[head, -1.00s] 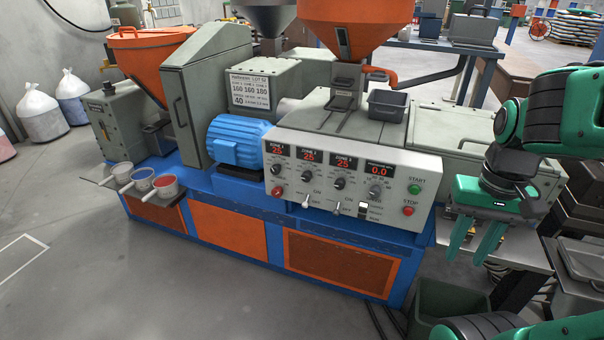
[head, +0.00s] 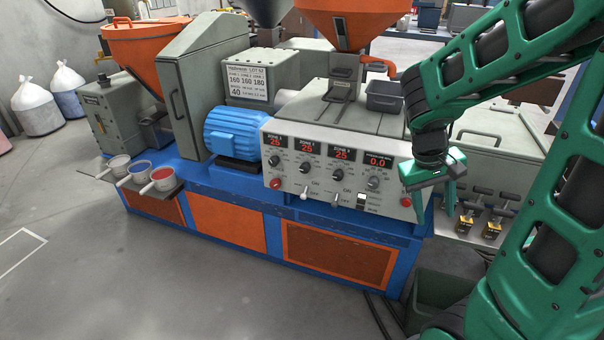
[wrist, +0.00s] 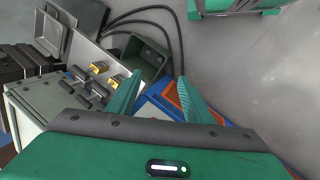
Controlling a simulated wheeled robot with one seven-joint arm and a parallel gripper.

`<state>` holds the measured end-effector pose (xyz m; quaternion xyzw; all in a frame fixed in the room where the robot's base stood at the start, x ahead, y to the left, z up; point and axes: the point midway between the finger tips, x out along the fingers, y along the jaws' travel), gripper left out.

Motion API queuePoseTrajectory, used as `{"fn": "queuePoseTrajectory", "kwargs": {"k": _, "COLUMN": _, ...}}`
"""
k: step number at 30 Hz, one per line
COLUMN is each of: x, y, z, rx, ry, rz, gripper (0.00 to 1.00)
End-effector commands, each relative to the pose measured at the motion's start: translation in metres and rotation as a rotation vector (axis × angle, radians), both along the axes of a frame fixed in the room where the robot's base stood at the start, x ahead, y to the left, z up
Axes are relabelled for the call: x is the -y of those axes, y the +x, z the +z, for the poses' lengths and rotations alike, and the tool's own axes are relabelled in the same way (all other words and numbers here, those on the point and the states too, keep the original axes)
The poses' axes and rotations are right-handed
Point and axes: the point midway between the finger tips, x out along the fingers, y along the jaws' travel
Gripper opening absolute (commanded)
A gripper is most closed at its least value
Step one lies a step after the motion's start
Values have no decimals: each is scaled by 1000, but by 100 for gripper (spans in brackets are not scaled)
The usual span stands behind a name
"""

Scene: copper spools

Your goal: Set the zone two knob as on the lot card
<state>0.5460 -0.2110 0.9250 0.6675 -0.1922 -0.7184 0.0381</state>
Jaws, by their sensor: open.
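The zone two knob (head: 305,167) is a small dark dial on the pale control panel (head: 325,187), second from the left in the knob row. The red display (head: 307,150) above it reads 25. The white lot card (head: 247,85) on the grey housing shows 160, 160, 180 with 40 below; its second number is 160. My gripper (head: 435,207) is open and empty at the right end of the panel, well right of the knob, fingers pointing down. In the wrist view its two green fingers (wrist: 158,85) are apart with nothing between them; the knob is not seen there.
Other dark knobs sit beside it, such as the zone one knob (head: 275,160) and the zone three knob (head: 338,176). Toggle switches (head: 304,194) stick out below. A dark tray (head: 386,97) stands on top. Brass-ended fittings (wrist: 97,68) lie below my gripper.

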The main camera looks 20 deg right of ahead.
Motion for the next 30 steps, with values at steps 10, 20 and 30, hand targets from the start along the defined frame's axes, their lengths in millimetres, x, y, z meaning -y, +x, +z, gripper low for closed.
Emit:
{"fn": "queuePoseTrajectory", "kwargs": {"k": 10, "x": -15, "y": 103, "z": -41, "rx": -113, "ry": -327, "rz": 357, "gripper": 46}}
{"fn": "queuePoseTrajectory", "kwargs": {"k": 20, "x": -73, "y": 197, "z": -68, "rx": -193, "ry": -698, "rz": 753, "gripper": 46}}
{"fn": "queuePoseTrajectory", "kwargs": {"k": 30, "x": -190, "y": 267, "z": -93, "rx": -248, "ry": -1138, "rz": 1184, "gripper": 46}}
